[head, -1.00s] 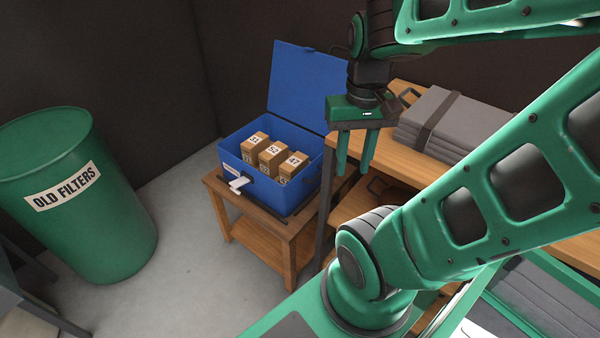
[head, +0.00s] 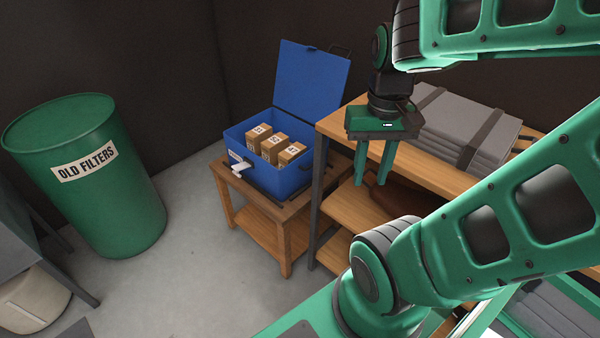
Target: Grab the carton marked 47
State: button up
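The carton marked 47 (head: 291,154) is a small brown box, the rightmost of three in a row inside an open blue box (head: 284,180). Its number is too small to read now but was legible a second ago. The other two cartons, 31 (head: 258,138) and 52 (head: 274,149), stand to its left. The blue box's lid is raised behind them. My gripper (head: 371,180) points down to the right of the blue box, in front of the wooden shelf. Its two green fingers are apart with nothing between them.
The blue box sits on a small wooden table (head: 284,222). A wooden shelf unit (head: 345,125) with grey strapped slabs (head: 455,128) stands close on the right. A green barrel (head: 95,205) labelled OLD FILTERS stands left. Grey floor lies clear between barrel and table.

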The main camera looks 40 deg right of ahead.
aim_at(290, 154)
jog(key=z, duration=0.45)
jog(key=k, duration=0.65)
jog(key=u, duration=1.25)
jog(key=i, duration=2.1)
jog(key=z, duration=0.1)
